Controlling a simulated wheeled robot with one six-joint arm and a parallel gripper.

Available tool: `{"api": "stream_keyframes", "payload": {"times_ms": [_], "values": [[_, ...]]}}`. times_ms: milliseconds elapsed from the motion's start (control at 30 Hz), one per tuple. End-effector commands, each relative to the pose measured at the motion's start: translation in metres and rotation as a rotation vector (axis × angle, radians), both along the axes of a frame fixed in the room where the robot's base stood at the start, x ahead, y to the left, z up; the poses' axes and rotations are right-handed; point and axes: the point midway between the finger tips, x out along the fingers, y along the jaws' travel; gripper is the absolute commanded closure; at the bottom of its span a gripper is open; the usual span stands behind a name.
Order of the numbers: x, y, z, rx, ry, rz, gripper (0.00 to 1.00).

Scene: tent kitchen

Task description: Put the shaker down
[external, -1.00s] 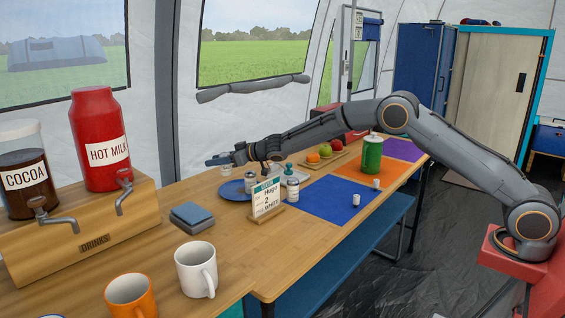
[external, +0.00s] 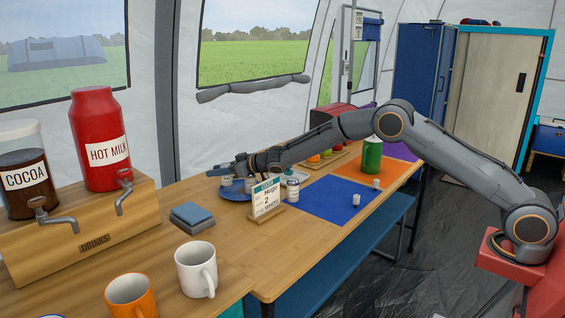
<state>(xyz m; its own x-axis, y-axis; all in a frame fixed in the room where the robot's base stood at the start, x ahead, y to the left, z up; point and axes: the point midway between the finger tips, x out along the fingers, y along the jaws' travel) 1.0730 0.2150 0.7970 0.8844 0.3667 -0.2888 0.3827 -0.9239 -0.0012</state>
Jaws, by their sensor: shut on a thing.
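A small shaker with a pale label (external: 227,181) is at the left part of the round blue tray (external: 233,195). My gripper (external: 224,169) is directly above it and shut on its top. The shaker looks upright. I cannot tell whether its base touches the tray or is just above it. Another small jar (external: 250,186) stands on the tray to its right, partly hidden by the sign and my arm. A further labelled jar (external: 292,189) stands right of the sign.
A sign card (external: 266,196) in a wooden stand is in front of the tray. Folded cloths (external: 192,215), a white mug (external: 196,269) and an orange mug (external: 130,296) are nearer. A blue mat (external: 335,198) and a green canister (external: 372,155) lie to the right.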

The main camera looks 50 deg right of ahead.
Motion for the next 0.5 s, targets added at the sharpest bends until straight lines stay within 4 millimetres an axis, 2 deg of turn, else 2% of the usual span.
{"api": "stream_keyframes", "payload": {"times_ms": [33, 133, 167, 233, 500], "values": [[-0.0011, -0.0002, -0.0077, -0.002, 0.008, 0.0, 0.94], [-0.0013, -0.0003, -0.009, -0.003, 0.01, 0.0, 0.94], [-0.0016, -0.0004, -0.0099, -0.003, 0.011, 0.0, 0.61], [-0.0018, -0.0005, -0.011, -0.003, 0.013, -0.001, 0.49], [-0.0025, -0.0008, -0.0146, -0.005, 0.018, -0.002, 0.48]]}}
